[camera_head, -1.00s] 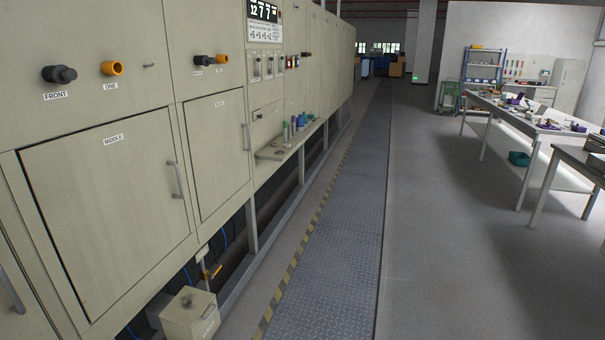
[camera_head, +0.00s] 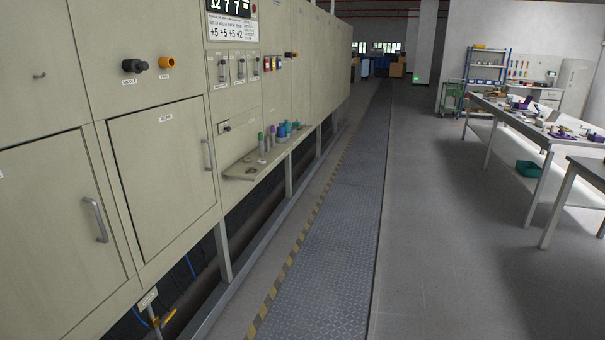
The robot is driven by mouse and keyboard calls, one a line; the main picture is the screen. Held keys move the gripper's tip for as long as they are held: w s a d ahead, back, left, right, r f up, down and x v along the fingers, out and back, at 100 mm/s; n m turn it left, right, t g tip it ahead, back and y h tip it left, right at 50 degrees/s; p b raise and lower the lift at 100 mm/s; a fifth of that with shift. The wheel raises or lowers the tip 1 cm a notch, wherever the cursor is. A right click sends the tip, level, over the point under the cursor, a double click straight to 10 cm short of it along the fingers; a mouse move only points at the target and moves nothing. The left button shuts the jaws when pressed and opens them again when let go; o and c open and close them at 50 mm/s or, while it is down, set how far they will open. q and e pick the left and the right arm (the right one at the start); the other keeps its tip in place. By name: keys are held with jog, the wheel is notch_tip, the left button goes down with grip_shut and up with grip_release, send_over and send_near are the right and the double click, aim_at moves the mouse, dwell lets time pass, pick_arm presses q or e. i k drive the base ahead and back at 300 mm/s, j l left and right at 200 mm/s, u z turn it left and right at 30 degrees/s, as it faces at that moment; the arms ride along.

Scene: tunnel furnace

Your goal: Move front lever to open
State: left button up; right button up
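The furnace's beige front (camera_head: 165,175) fills the left half of the head view. No lever with a readable "front" label is in view. Several small switches or levers sit in a row below the display, one of them here (camera_head: 222,70); their labels are too small to read. A black knob (camera_head: 133,66) and an orange knob (camera_head: 167,63) sit above a closed door with a handle (camera_head: 208,155). A yellow-handled valve (camera_head: 168,317) shows under the furnace at the bottom edge. Neither of my grippers is in view.
A ledge (camera_head: 238,172) with several small bottles juts from the furnace. A metal walkway (camera_head: 335,230) with a striped edge runs alongside it, clear. Open grey floor lies right of it. Worktables (camera_head: 520,125) with items stand at the right.

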aim_at(222, 78)
jog(key=i+l, duration=0.15)
jog(key=i, duration=0.2)
jog(key=i+l, duration=0.2)
jog(key=i, duration=0.2)
jog(key=i+l, duration=0.15)
jog(key=i, duration=0.2)
jog(key=i+j+z, duration=0.15)
jog(key=i, duration=1.05)
jog(key=i+j, duration=0.25)
jog(key=j, duration=0.15)
jog(key=i+j, duration=0.25)
jog(key=j, duration=0.15)
